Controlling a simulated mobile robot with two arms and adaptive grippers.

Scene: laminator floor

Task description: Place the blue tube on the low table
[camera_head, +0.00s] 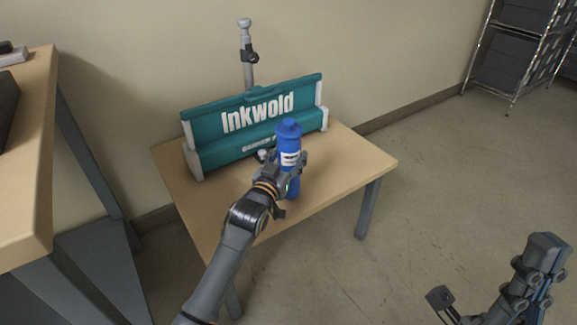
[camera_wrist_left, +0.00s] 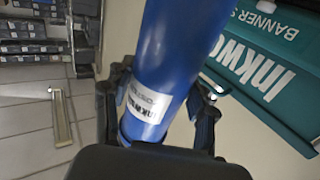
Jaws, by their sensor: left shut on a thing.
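The blue tube (camera_head: 290,150) is upright, with a white label and a blue cap, and shows in front of the teal banner stand. My left gripper (camera_head: 291,172) is shut on the blue tube around its lower part. In the left wrist view the tube (camera_wrist_left: 178,60) fills the middle, between the fingers. The low table (camera_head: 350,165) has a light wood top and grey legs. The tube is over the table's front part; I cannot tell whether its bottom touches the top.
A teal Inkwold banner stand (camera_head: 225,125) takes up the back of the low table, with a grey post (camera_head: 247,60) behind it. The table's right end is bare. A taller wooden table (camera_head: 35,160) stands at left. Shelving (camera_head: 510,50) stands far right.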

